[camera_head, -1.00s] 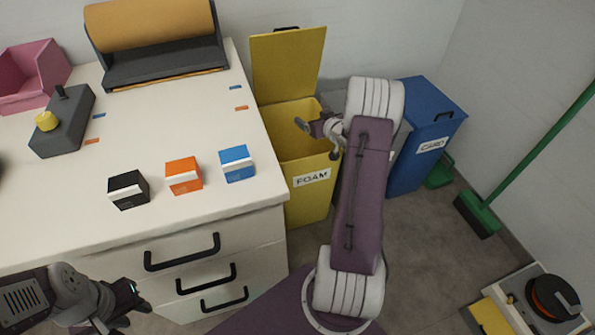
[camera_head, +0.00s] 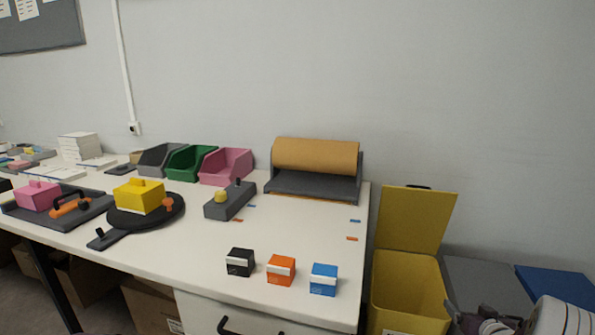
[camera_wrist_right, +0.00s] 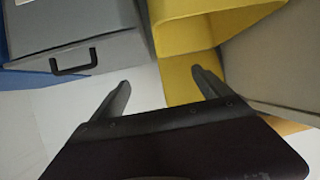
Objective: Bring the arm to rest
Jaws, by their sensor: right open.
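My right gripper (camera_head: 488,322) shows at the bottom right of the head view, partly cut off by the lower edge, in front of the bins. Part of my right arm shows beside it. In the right wrist view my right gripper (camera_wrist_right: 160,79) has its two dark fingers apart with nothing between them. The yellow bin (camera_wrist_right: 188,82) and the grey bin (camera_wrist_right: 75,32) lie beyond the fingers. My left gripper is in neither current view.
The yellow bin (camera_head: 408,295) stands with its lid up, right of the white bench (camera_head: 310,232). A grey bin (camera_head: 480,275) and a blue bin (camera_head: 562,285) stand farther right. Black (camera_head: 240,262), orange (camera_head: 281,270) and blue (camera_head: 323,279) boxes sit near the bench's front edge.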

